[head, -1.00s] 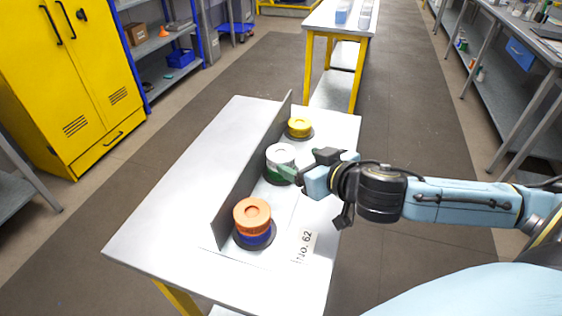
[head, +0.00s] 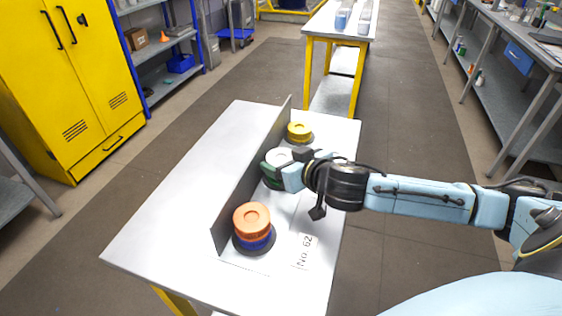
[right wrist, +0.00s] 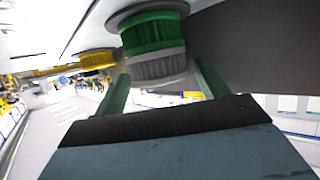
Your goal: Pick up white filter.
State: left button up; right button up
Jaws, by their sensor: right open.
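The white filter (head: 280,154) is a round ribbed disc on top of the middle stack on the table, partly covered by my right gripper in the head view. It also shows in the right wrist view (right wrist: 160,68), where the picture is upside down. A green filter (right wrist: 153,34) lies under it on a dark round base (right wrist: 118,17). My right gripper (head: 272,169) is open, its green fingers on either side of the white filter. In the right wrist view the fingers (right wrist: 163,88) straddle it; contact cannot be told. My left gripper is out of view.
An orange filter (head: 252,217) on a blue one (head: 257,243) stands nearer on the table (head: 165,225). A yellow filter (head: 299,130) stands farther back. A dark upright panel (head: 240,195) runs close along the left of the stacks. The table left of the panel is clear.

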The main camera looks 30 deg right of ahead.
jog(key=shift+c, duration=0.4)
jog(key=c, duration=0.6)
